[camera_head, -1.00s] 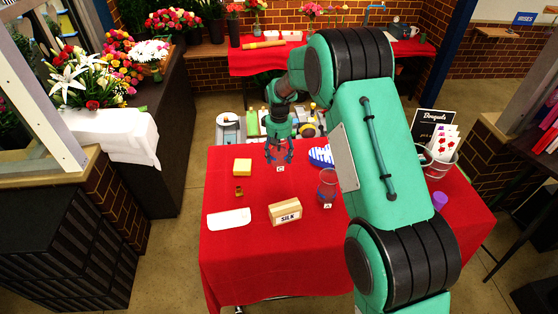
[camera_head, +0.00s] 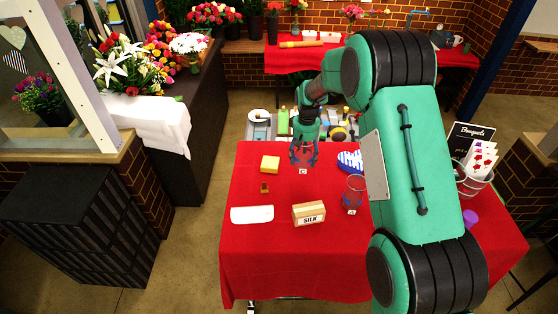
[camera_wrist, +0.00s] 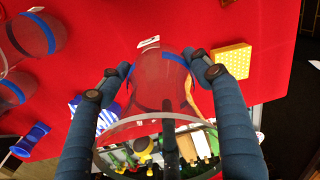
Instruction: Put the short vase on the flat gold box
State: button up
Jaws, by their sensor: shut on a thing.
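In the wrist view my gripper (camera_wrist: 172,78) is shut around a clear glass vase (camera_wrist: 165,65) with a dark blue band, one finger on each side. In the head view my gripper (camera_head: 304,160) is low at the table's far side, by the card marked C (camera_head: 303,171); the glass hardly shows there. I cannot tell whether the vase touches the table. A yellow-gold, flat-looking box (camera_head: 270,164) lies on the red cloth left of my gripper. It also shows at the right in the wrist view (camera_wrist: 233,60), apart from the vase, its top bare.
Another glass vase (camera_head: 354,190) stands by card A. A tan SILK box (camera_head: 309,213), a white sheet (camera_head: 252,214), a small brown object (camera_head: 265,188) and a blue-striped item (camera_head: 350,160) are on the table (camera_head: 290,260). The cloth's front is clear.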

jog(key=s+a+f+m+p, duration=0.1)
jog(key=s+a+m, duration=0.3)
jog(key=a, duration=0.5)
jog(key=shift+s+a+p, duration=0.35)
jog(key=shift+s+p, duration=0.15)
jog(key=shift+s, duration=0.7)
jog(key=shift+w+f, duration=0.1)
jog(key=p, duration=0.2)
send_near(270, 162)
jog(key=shift+d, duration=0.1)
jog(key=shift+f+p, duration=0.4)
jog(key=shift+f, duration=1.25)
jog(key=shift+f, duration=0.1)
jog(key=o, duration=1.7)
jog(key=shift+f, duration=0.1)
jog(key=shift+o, duration=0.2)
